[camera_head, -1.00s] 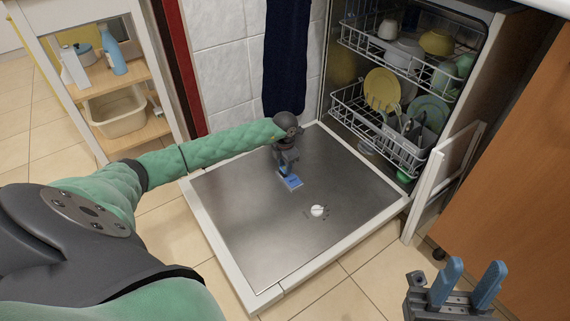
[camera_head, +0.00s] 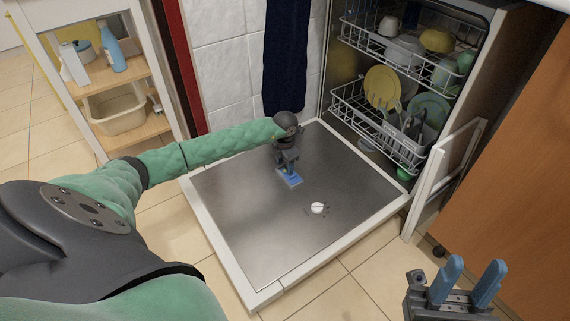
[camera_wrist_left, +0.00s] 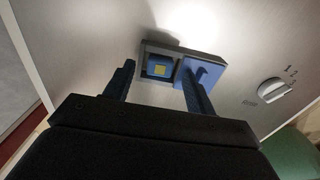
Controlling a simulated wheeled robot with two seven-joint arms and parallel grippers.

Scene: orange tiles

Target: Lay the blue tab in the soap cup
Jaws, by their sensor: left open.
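The soap cup is set in the open dishwasher door, with a grey-rimmed square opening (camera_wrist_left: 145,52) in the left wrist view. A blue lid or plate with a raised knob (camera_wrist_left: 208,62) lies right beside the opening. The blue tab (camera_wrist_left: 158,69), with a yellow patch, shows inside the cup's opening. My left gripper (camera_head: 287,170) is open, its fingers apart and pointing at the cup, with the tab showing between them. Whether a finger touches the lid is unclear. My right gripper (camera_head: 472,268) is open and empty at the lower right of the head view.
Racks with dishes (camera_head: 385,120) stand in the dishwasher behind. A dark blue towel (camera_head: 286,60) hangs at the back. An orange-brown cabinet panel (camera_head: 530,170) is at the right.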

